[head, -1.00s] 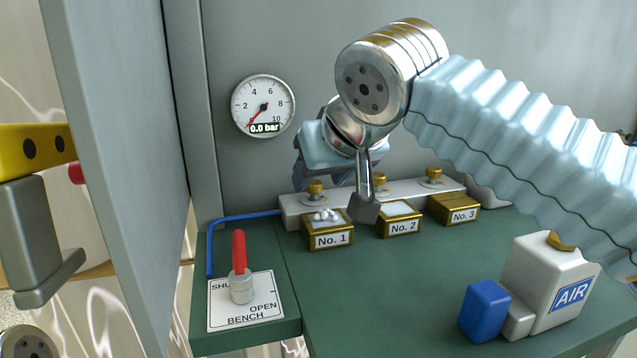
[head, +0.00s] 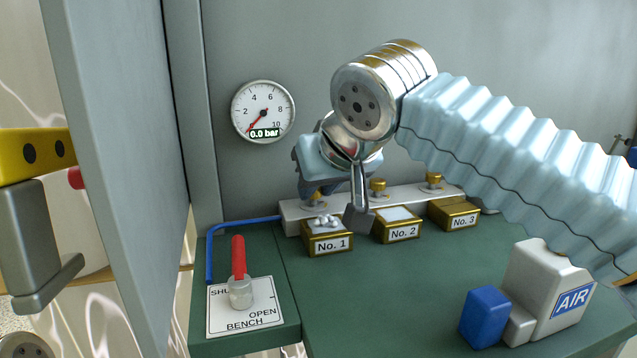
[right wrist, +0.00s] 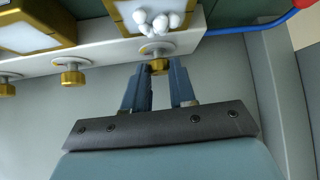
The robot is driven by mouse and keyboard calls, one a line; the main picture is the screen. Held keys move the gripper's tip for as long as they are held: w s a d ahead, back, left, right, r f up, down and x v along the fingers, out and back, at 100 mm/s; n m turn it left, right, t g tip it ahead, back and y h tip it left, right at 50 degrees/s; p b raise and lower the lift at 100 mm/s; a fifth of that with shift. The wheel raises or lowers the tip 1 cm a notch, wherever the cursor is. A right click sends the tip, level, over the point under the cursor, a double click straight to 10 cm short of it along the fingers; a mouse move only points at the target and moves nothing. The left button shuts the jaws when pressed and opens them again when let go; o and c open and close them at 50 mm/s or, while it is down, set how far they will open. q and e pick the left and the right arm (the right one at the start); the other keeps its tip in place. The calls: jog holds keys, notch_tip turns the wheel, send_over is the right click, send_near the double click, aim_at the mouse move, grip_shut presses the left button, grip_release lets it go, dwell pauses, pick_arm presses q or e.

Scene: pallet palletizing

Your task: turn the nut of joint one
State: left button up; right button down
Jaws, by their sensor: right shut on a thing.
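The brass nut of joint one (head: 313,197) sits on the pale manifold block behind box No. 1, partly hidden by my right gripper. My right gripper (head: 316,191) reaches down to it from above. In the right wrist view its two blue-grey fingers (right wrist: 158,76) are on either side of the nut (right wrist: 158,66), shut on it at their tips. The brass nuts of joint two (head: 378,188) and joint three (head: 433,180) stand free to the right. My left gripper does not show.
Box No. 1 (head: 328,245) holds white beads; box No. 2 (head: 402,232) and box No. 3 (head: 458,219) stand beside it. A gauge (head: 263,111) reads 0.0 bar. A red bench lever (head: 238,258) and an AIR unit (head: 548,290) flank clear green bench.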

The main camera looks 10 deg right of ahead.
jog(key=shift+d+n+y, duration=0.1)
jog(key=shift+n+y, duration=0.2)
jog(key=n+y, duration=0.2)
jog(key=shift+w+d+n+g, duration=0.1)
jog(key=shift+d+n+g, duration=0.15)
jog(key=shift+n+g, duration=0.15)
jog(key=n+y, duration=0.1)
jog(key=n+g+p, duration=0.1)
jog(key=shift+w+d+r+n+y, duration=0.1)
jog(key=shift+w+d+n+y, duration=0.05)
jog(key=shift+n+y, duration=0.2)
jog(key=n+g, duration=0.1)
jog(key=n+y+p, duration=0.1)
jog(key=n+g+y, duration=0.1)
jog(key=n, duration=0.1)
jog(key=shift+w+d+g+p, duration=0.2)
jog(key=shift+w+g+p, duration=0.05)
jog(key=shift+g+p, duration=0.1)
jog(key=shift+w+d+n+g+y+p, duration=0.15)
jog(key=shift+n+g+y+p, duration=0.45)
jog(key=shift+n, duration=0.55)
jog(key=shift+g, duration=0.25)
jog(key=c, duration=0.9)
grip_release()
